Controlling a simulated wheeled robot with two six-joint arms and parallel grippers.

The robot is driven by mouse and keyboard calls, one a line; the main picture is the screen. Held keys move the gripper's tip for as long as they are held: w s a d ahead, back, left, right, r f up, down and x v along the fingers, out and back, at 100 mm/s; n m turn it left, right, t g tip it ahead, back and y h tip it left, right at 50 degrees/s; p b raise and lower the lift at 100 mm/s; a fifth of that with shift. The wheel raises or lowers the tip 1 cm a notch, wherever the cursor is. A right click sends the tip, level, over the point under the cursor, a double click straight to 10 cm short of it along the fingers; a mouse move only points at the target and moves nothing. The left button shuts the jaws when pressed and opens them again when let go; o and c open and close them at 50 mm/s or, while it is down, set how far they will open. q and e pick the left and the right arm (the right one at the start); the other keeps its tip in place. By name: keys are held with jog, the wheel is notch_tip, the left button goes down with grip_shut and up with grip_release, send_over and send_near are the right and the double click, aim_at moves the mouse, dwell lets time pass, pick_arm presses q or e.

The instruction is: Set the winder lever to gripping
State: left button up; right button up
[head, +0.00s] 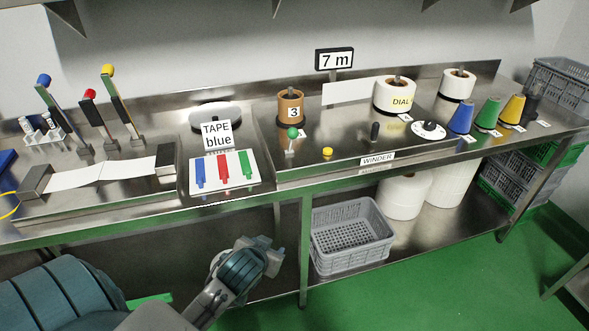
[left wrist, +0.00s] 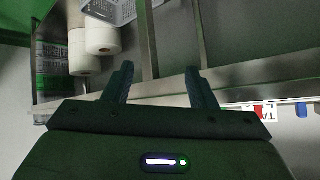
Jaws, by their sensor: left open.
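The winder stands on the steel bench behind a "WINDER" label (head: 378,158). A short black lever (head: 375,131) stands behind the label; I cannot tell which of the two is the winder lever, and no position marks are readable. My left gripper (head: 269,254) is in front of and below the bench's front edge, apart from both levers. In the left wrist view my left gripper (left wrist: 158,76) is open and empty. My right gripper is not in view.
A yellow button (head: 327,152), a white dial (head: 429,130) and coloured cones (head: 488,112) share the bench. A tape panel (head: 224,172) and tall levers (head: 118,100) stand left. The bench edge (head: 330,179) lies above my gripper; a grey crate (head: 350,235) sits on the lower shelf.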

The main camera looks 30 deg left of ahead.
aim_at(295, 130)
pick_arm(q)
jog(key=w+a+r+n+t+y, duration=0.1)
jog(key=w+a+r+t, duration=0.25)
jog(key=w+r, duration=0.5)
jog(key=w+a+r+t, duration=0.3)
jog(key=w+r+t, duration=0.3)
jog(key=r, duration=0.4)
jog(key=shift+g, duration=0.75)
jog(key=p+x, duration=0.1)
jog(key=x, duration=0.2)
jog(key=p+x, duration=0.1)
jog(key=x, duration=0.2)
jog(key=p+x, duration=0.1)
jog(key=x, duration=0.3)
jog(key=shift+w+d+r, duration=0.15)
jog(key=shift+d, duration=0.15)
jog(key=shift+w+a, duration=0.15)
jog(key=shift+w, duration=0.35)
grip_shut()
jog(key=shift+p, duration=0.35)
